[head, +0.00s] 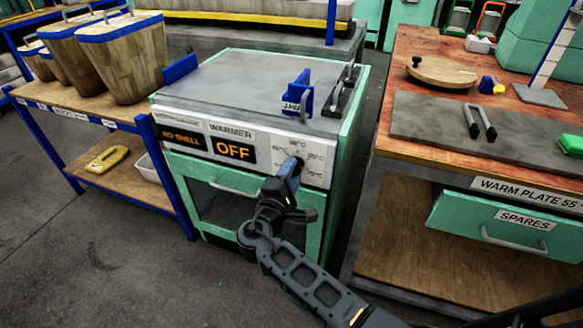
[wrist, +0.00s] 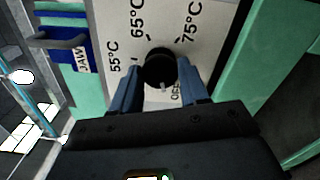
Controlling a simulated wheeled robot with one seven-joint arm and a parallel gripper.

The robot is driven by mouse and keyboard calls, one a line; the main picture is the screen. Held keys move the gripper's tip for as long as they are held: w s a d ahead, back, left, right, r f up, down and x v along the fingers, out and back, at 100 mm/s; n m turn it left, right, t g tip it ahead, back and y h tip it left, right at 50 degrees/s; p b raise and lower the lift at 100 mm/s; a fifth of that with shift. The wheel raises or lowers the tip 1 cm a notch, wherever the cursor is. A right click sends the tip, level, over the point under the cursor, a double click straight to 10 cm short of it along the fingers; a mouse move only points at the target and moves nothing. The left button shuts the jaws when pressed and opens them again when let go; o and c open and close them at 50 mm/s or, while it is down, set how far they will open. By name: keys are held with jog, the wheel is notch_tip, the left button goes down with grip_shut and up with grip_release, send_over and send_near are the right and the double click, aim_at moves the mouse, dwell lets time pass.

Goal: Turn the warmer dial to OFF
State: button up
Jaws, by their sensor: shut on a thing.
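The warmer (head: 262,130) is a green cabinet with a white front panel, and its display (head: 233,151) reads OFF in orange. The warmer dial is a round black knob (wrist: 160,66) ringed by marks for 55°C, 65°C, 75°C and OFF. A pale pointer line on it faces the bottom of the wrist view, close to the partly hidden OFF mark (wrist: 175,93). My gripper (head: 292,170) is at the panel's right end, its blue fingers on either side of the dial, shut on it. In the head view my gripper hides most of the dial.
A display beside it reads NO SHELL (head: 182,136). A blue JAW piece (head: 298,96) stands on the warmer's top. A bench (head: 420,150) with a SPARES drawer (head: 510,222) is at right; a blue-framed shelf (head: 165,180) is at left. Floor in front is clear.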

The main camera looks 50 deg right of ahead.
jog(key=shift+n+p, duration=0.75)
jog(key=shift+n, duration=0.55)
jog(key=shift+f, duration=0.1)
jog(key=o, duration=1)
jog(key=shift+o, duration=0.2)
jog(key=v, duration=0.7)
jog(key=shift+a, duration=0.4)
jog(key=shift+s, duration=0.1)
